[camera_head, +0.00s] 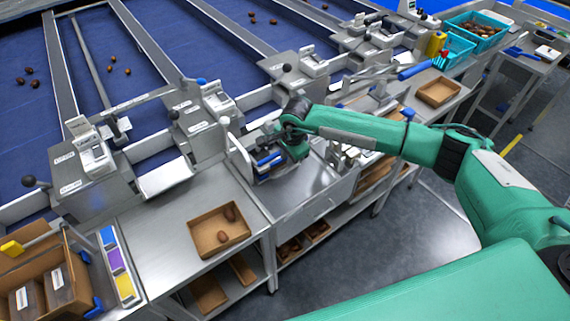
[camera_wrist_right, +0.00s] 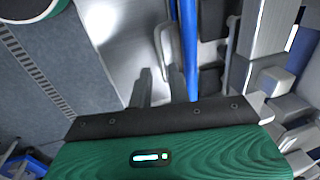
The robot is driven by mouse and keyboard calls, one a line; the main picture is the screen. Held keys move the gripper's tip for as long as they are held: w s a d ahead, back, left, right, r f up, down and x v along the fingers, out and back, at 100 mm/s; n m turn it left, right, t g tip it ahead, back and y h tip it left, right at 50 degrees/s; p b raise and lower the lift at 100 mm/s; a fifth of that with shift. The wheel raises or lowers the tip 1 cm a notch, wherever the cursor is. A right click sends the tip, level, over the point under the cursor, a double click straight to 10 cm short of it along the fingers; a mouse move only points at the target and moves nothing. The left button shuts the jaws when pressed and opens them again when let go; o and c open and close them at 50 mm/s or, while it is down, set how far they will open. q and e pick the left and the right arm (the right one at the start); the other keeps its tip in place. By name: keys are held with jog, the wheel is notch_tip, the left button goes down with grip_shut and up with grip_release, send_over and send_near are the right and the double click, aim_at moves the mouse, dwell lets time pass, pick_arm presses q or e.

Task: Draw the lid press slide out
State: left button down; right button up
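The lid press slide cannot be told apart for certain. A small press-like unit with blue bars (camera_head: 268,160) stands on the steel bench (camera_head: 310,188), near the middle of the head view. My right gripper (camera_head: 284,150) is over this unit, and its fingers are largely hidden there by the wrist. In the right wrist view, dark finger-like shapes (camera_wrist_right: 160,88) reach out from the gripper body beside a long blue bar (camera_wrist_right: 188,50). Whether they are parted or touch the bar is unclear. My left gripper is not in view.
A tan tray (camera_head: 219,232) with two dates is on the bench to the left. Grey weighing units (camera_head: 205,125) line the blue belt behind. Another tan tray (camera_head: 438,92) and teal crates (camera_head: 478,28) are at the right. Grey floor (camera_head: 400,235) is open in front.

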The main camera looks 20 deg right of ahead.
jog(key=f, duration=0.2)
jog(key=f+p, duration=0.1)
jog(key=f, duration=0.1)
jog(key=w+f+p, duration=0.1)
jog(key=f, duration=0.2)
jog(key=shift+w+a, duration=0.1)
jog(key=shift+a, duration=0.15)
jog(key=shift+r, duration=0.1)
jog(key=shift+c, duration=0.2)
grip_shut()
